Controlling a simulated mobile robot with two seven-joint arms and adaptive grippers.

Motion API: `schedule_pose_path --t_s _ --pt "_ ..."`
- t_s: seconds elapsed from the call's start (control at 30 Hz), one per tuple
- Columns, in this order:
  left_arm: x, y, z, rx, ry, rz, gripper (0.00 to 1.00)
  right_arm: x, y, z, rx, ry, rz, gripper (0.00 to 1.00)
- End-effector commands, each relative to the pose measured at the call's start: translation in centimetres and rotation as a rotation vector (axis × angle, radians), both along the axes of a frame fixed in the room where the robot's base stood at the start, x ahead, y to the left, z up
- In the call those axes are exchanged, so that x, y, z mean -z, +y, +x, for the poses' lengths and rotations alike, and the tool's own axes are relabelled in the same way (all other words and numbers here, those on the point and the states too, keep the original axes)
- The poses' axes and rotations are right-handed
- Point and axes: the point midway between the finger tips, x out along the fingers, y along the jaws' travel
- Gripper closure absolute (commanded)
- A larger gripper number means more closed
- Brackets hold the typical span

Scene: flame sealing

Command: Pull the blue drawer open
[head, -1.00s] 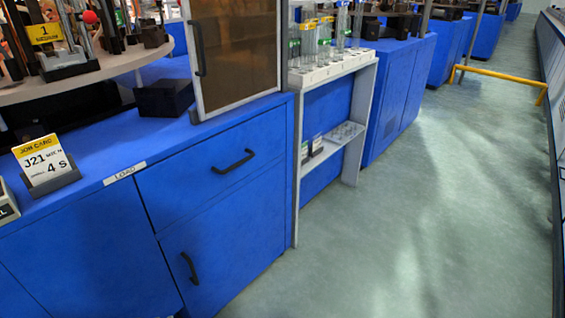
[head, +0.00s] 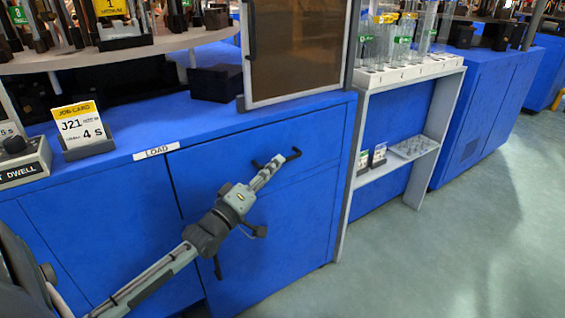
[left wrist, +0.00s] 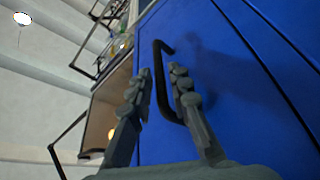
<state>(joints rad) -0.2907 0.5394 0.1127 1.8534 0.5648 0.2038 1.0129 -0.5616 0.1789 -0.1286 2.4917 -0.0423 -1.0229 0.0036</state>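The blue drawer (head: 222,147) is the upper front of the blue cabinet in the head view, and its front looks flush with the cabinet. Its black bar handle (head: 294,154) is partly hidden behind my left gripper (head: 268,172), with the right end showing. In the left wrist view the handle (left wrist: 163,98) lies between the two fingers of the left gripper (left wrist: 157,80). The fingers are apart, one on each side of the bar, and do not look closed on it. My right gripper is in neither view.
A lower cabinet door with a black handle (head: 217,267) is under the drawer. The counter carries a job card (head: 82,126), a LOAD label (head: 156,151) and a brown panelled door (head: 298,45). A white rack (head: 412,73) stands to the right, with open floor in front.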

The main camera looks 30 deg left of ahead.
Motion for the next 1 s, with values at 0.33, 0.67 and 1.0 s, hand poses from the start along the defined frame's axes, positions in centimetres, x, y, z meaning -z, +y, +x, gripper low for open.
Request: schedule_pose_path --t_s 0.33,0.67,1.0 --pt "-0.5 -0.2 2.4 0.000 0.001 0.000 0.81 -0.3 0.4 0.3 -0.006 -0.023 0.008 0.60" --pt "-0.4 -0.2 2.4 0.000 0.001 0.001 1.00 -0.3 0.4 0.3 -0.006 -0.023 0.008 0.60" --pt "-0.4 -0.2 2.3 0.000 0.001 0.001 1.00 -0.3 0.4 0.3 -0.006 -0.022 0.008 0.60"
